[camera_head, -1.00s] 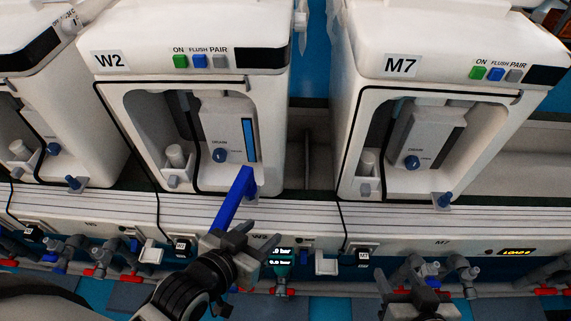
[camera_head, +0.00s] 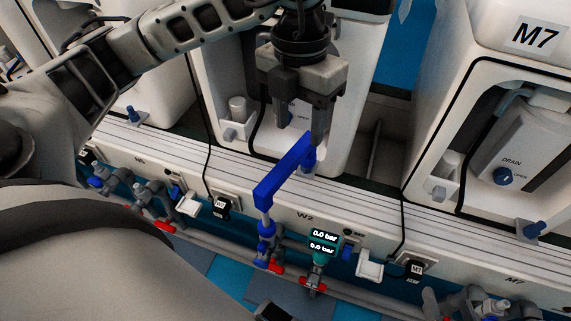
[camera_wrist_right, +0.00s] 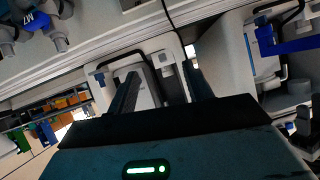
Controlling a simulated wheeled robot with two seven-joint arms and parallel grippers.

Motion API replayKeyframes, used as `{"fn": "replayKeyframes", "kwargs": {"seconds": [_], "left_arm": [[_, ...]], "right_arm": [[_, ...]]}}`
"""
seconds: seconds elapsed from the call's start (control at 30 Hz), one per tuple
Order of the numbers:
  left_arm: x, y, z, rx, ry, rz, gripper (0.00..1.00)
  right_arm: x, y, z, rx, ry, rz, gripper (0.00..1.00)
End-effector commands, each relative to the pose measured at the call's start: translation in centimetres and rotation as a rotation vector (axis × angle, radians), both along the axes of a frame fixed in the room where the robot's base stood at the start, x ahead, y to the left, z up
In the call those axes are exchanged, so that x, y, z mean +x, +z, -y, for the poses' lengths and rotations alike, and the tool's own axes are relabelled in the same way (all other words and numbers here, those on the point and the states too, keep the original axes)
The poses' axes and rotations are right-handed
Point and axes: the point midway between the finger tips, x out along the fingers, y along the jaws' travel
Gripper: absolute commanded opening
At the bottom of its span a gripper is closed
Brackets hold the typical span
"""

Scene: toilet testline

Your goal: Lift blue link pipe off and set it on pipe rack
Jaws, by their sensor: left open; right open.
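The blue link pipe (camera_head: 284,170) spans from a vertical fitting at the blue-handled valve below W2 up to the front of the W2 unit. It is in place and not held. My left gripper (camera_head: 306,132) points down with open jaws just above the pipe's far end, with one finger close to it; I cannot tell whether they touch. In the right wrist view the blue pipe (camera_wrist_right: 285,44) shows at the upper right. My right gripper (camera_wrist_right: 160,85) is open and empty there, away from the pipe. I cannot make out the pipe rack.
The W2 pressure display (camera_head: 322,242) stands right of the pipe's near end. Valves with red handles (camera_head: 313,287) run along the low pipe. The M7 unit (camera_head: 500,150) is at the right. My left arm crosses the upper left. Orange bins (camera_wrist_right: 68,101) stand at the left in the wrist view.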

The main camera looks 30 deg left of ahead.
Motion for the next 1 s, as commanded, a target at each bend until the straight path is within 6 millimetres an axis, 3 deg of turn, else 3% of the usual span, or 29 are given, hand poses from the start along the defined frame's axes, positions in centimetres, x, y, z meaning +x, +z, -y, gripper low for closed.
{"fn": "replayKeyframes", "kwargs": {"seconds": [0.03,0.17,0.53,0.87,1.0], "left_arm": [[0.5,0.3,-1.2,0.055,0.031,0.028,0.48],[0.9,-0.3,-2.6,0.118,0.067,0.048,0.48],[0.7,-7.7,-3.1,0.118,0.066,0.046,0.48],[0.6,-10.5,-3.1,0.114,0.063,0.048,0.48],[0.2,-12.7,-3.2,0.116,0.064,0.046,0.48]], "right_arm": [[0.0,-0.2,0.0,0.001,0.002,0.0,0.51],[-0.2,-0.8,-0.2,0.005,0.004,-0.006,0.51],[0.2,-4.8,-1.2,0.013,0.033,-0.079,0.51],[0.4,-5.5,-1.3,0.016,0.037,-0.091,0.51],[0.3,-6.1,-1.4,0.017,0.04,-0.102,0.51]]}}
